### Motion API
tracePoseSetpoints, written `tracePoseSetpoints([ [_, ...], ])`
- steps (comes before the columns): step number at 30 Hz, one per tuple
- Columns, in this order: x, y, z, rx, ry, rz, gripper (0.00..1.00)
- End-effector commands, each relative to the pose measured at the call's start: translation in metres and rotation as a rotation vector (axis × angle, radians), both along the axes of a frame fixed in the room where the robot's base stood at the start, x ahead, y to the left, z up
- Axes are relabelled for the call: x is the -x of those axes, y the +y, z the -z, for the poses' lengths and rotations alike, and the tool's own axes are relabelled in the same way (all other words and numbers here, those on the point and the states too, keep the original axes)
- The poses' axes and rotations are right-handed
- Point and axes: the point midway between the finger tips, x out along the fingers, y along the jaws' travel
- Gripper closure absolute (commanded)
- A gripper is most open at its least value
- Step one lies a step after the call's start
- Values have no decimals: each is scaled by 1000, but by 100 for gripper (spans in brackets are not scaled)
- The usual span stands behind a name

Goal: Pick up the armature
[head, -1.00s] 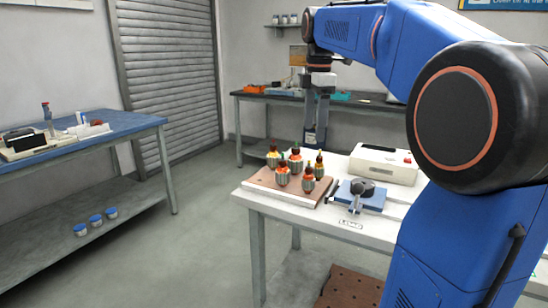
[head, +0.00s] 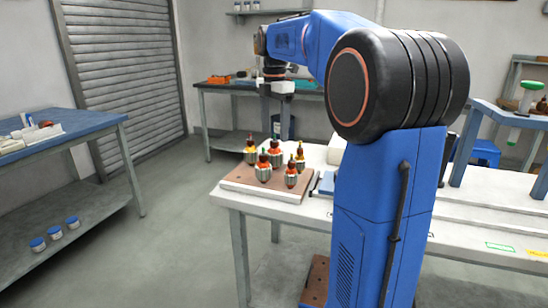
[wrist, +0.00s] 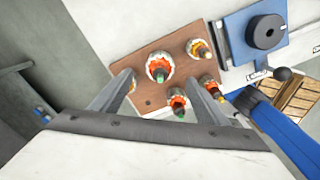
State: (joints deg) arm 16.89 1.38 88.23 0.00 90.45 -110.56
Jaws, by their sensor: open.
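Several armatures stand upright on a brown board at the near left of the white table, with orange windings, grey bodies and dark tops; one is the front armature (head: 264,172). My gripper (head: 279,112) hangs above and slightly behind the board, open, fingers pointing down and empty. In the wrist view, my gripper (wrist: 160,88) has its two fingers spread over the board (wrist: 150,103). A large armature with a green tip (wrist: 159,68) shows between and beyond the fingers. One armature is partly hidden by the left finger, and others sit around the right finger.
A blue fixture with a black round part (wrist: 265,32) stands beside the board. A blue-topped bench (head: 70,130) is at left, and a dark workbench (head: 225,87) is behind. Open grey floor lies between the benches.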

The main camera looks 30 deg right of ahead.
Motion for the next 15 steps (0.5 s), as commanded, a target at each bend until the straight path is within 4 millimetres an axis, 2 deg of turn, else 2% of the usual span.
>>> tracePoseSetpoints([
  [3,1,0,17,0,1,0,32],
  [11,0,0,33,0,0,0,32],
  [15,0,0,50,0,1,0,32],
])
